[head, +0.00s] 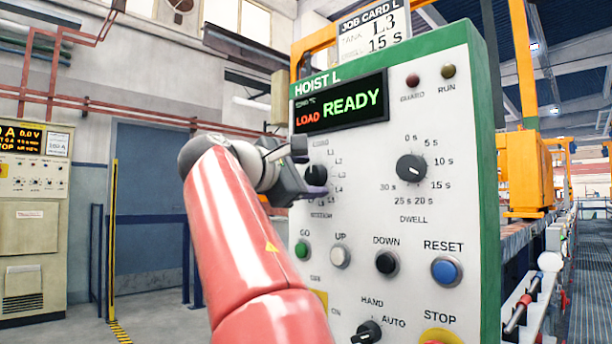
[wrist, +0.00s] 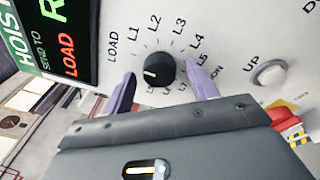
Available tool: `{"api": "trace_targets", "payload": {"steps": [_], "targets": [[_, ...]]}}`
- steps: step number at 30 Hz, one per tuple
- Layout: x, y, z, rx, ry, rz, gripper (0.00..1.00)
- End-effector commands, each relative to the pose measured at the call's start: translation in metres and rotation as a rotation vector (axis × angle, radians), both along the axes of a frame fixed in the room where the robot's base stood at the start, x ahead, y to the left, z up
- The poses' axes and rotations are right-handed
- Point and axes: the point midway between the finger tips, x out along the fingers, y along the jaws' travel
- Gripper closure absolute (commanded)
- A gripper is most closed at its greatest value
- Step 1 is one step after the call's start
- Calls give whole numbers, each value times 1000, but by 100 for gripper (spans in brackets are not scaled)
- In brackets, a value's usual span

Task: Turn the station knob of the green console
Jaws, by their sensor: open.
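The green-edged console (head: 470,75) has a white panel, headed HOIST L. Its black station knob (head: 316,175) sits in a ring of labels from LOAD through L1 to L5 and beyond. In the wrist view the knob (wrist: 160,69) has a white mark on its left side, toward LOAD. My gripper (head: 307,168) is at the panel, its purple fingers open on either side of the knob. In the wrist view my gripper (wrist: 161,76) shows gaps between both fingers and the knob. The display (head: 341,102) reads LOAD and READY.
A job card (head: 375,28) on top reads L3 and 15 s. A dwell knob (head: 411,169) sits right of the station knob. The GO (head: 301,249), UP (head: 340,256), DOWN (head: 387,263) and RESET (head: 446,271) buttons lie below. A red-and-yellow STOP (head: 440,337) is lower right.

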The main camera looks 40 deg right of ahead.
Motion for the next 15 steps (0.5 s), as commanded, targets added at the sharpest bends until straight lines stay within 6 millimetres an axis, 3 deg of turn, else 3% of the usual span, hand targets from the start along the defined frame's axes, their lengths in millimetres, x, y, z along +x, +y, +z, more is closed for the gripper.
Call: {"api": "trace_targets", "payload": {"steps": [3, 13, 15], "targets": [[0, 0, 0, 0, 0, 0, 43], [0, 0, 0, 0, 0, 0, 86], [0, 0, 0, 0, -1, 0, 86]]}}
